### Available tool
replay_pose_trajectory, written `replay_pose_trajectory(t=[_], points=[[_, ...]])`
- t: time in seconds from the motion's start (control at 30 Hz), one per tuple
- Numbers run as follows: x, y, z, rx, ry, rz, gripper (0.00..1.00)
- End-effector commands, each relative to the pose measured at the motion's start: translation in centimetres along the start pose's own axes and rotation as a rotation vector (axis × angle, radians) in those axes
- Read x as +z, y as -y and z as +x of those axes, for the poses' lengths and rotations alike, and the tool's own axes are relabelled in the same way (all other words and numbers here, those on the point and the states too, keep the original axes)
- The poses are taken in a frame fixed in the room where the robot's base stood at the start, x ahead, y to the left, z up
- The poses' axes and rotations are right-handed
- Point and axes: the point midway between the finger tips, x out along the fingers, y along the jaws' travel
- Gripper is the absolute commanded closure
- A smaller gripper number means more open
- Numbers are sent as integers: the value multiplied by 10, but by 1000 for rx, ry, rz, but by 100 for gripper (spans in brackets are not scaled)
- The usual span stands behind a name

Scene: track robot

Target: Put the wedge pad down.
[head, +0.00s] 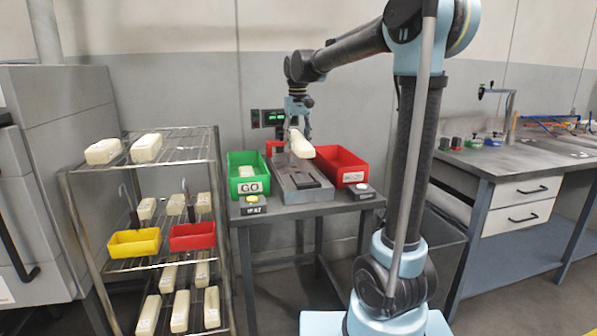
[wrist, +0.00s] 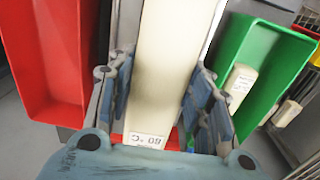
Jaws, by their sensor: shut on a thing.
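My gripper (head: 298,120) is shut on the wedge pad (head: 301,144), a cream-coloured block held above the small grey table. In the wrist view the wedge pad (wrist: 165,70) lies between the two blue-padded fingers, with a white label near its lower end. In the head view the pad hangs tilted over the grey fixture plate (head: 284,178), between the green bin and the red bin. The pad looks clear of the plate, but the exact gap is hard to tell.
The green bin (head: 233,169) stands left of the fixture and the red bin (head: 338,158) right. The wire rack (head: 118,185) at left holds several cream pads, a yellow bin (head: 134,244) and a red bin (head: 192,238). A workbench (head: 516,161) stands at right.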

Motion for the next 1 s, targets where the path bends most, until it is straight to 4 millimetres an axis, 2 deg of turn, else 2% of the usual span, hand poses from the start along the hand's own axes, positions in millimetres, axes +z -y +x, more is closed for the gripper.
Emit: replay_pose_trajectory(t=[0.3,0.57,0.6,0.63,0.7,0.83,1.0], points=[[0,-2,46,0,0,3,83],[0,-2,63,0,0,3,83],[0,-2,68,0,0,3,88],[0,-2,72,0,0,3,87],[0,-2,83,0,0,3,98],[0,-2,96,0,0,2,100],[0,-1,97,0,-1,2,100]])
